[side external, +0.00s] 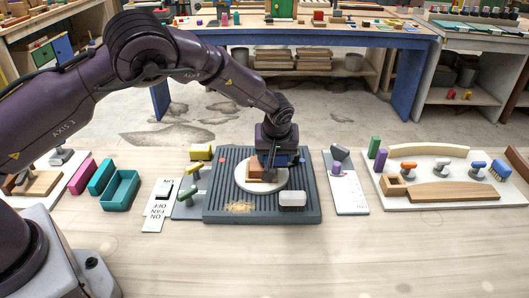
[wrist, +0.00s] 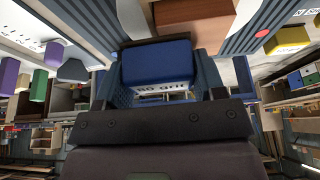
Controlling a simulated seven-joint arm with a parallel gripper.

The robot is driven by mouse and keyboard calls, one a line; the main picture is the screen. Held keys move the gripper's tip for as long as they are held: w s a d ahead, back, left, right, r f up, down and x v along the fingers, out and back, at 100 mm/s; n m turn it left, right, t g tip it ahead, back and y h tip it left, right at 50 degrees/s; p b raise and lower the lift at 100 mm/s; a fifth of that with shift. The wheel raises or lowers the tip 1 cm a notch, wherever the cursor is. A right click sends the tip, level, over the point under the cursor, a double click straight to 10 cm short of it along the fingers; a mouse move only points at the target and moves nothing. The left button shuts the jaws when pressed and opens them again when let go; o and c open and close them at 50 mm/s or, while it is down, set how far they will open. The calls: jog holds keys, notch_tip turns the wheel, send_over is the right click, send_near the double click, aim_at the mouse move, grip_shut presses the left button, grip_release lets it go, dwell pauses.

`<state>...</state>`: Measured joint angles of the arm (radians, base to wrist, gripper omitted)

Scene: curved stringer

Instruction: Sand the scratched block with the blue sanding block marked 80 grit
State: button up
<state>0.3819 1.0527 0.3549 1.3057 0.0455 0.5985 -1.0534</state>
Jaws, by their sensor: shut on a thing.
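My gripper (side external: 274,165) points down over the white round pad (side external: 243,184). It is shut on the blue sanding block (wrist: 155,62), whose pale label with dark lettering shows in the wrist view; the lettering seems to read 80 grit. I cannot tell whether the two touch. Scratches on the wooden block cannot be made out.
The pad lies on a dark slatted table (side external: 222,208) with a sawdust patch (side external: 239,207) and a whitish bar (side external: 292,198). Left are a fan switch panel (side external: 158,205) and a teal tray (side external: 121,188). Right is a white board (side external: 375,198) with wooden parts and handled tools. The front tabletop is clear.

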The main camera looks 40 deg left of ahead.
jog(key=s+a, duration=0.4)
jog(key=shift+s+a, duration=0.3)
jog(key=shift+w+d+f, duration=0.1)
jog(key=shift+w+d, duration=2.15)
jog(key=shift+d, duration=0.05)
jog(key=shift+s+a, duration=0.1)
jog(key=shift+a, duration=0.2)
jog(key=shift+s+a, duration=2.2)
jog(key=shift+w+d, duration=2.45)
jog(key=shift+d, duration=0.05)
jog(key=shift+a+r, duration=0.15)
jog(key=shift+r, duration=4.1)
